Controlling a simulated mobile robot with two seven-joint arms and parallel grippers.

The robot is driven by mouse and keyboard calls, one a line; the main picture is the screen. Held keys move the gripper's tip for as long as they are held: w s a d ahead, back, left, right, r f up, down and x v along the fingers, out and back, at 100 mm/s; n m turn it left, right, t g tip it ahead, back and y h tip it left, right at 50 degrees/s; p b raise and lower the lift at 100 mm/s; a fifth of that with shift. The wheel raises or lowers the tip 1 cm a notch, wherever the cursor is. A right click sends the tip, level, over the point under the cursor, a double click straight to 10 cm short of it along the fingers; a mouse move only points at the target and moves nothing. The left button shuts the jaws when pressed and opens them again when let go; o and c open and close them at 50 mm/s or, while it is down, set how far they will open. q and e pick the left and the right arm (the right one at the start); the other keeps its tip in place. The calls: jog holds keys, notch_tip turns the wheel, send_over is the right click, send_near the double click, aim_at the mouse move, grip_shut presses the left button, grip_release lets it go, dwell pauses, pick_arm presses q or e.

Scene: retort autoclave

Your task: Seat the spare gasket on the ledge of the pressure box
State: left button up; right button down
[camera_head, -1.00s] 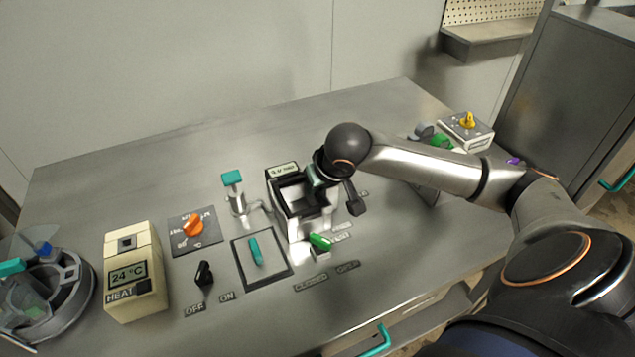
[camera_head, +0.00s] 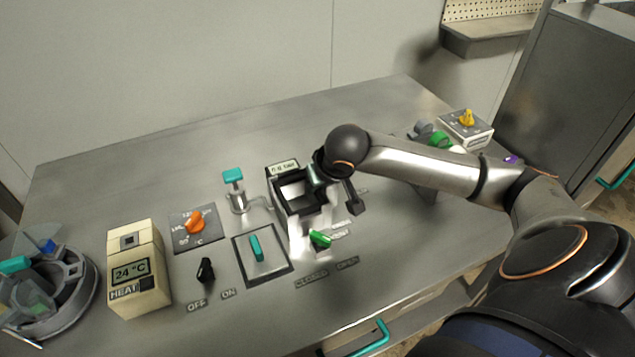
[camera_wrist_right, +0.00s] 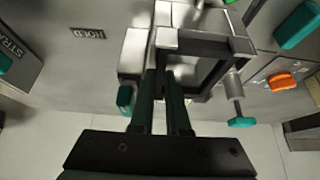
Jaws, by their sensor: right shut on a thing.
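The gasket looks like a dark square frame (camera_head: 279,197) at the middle of the panel in the head view. It also shows in the wrist view (camera_wrist_right: 205,46). My right gripper (camera_head: 316,180) is shut on its side nearest the arm; in the wrist view its two dark green fingers (camera_wrist_right: 163,75) meet the frame's left side. The pressure box (camera_head: 301,235) is bright metal, directly below or behind the frame, partly covered by it. I cannot tell whether the frame touches the ledge. My left gripper is not in view.
A small display (camera_head: 284,169) stands behind the frame. A green knob (camera_head: 320,239) sits close in front, a teal-topped post (camera_head: 234,177) to the left. An orange knob (camera_head: 194,222) and a beige heat unit (camera_head: 138,269) are farther left. The back of the table is clear.

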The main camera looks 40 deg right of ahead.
jog(key=c, duration=0.8)
grip_release()
jog(key=shift+d, duration=0.1)
jog(key=shift+d, duration=0.1)
jog(key=shift+c, duration=0.7)
jog(key=shift+o, duration=0.9)
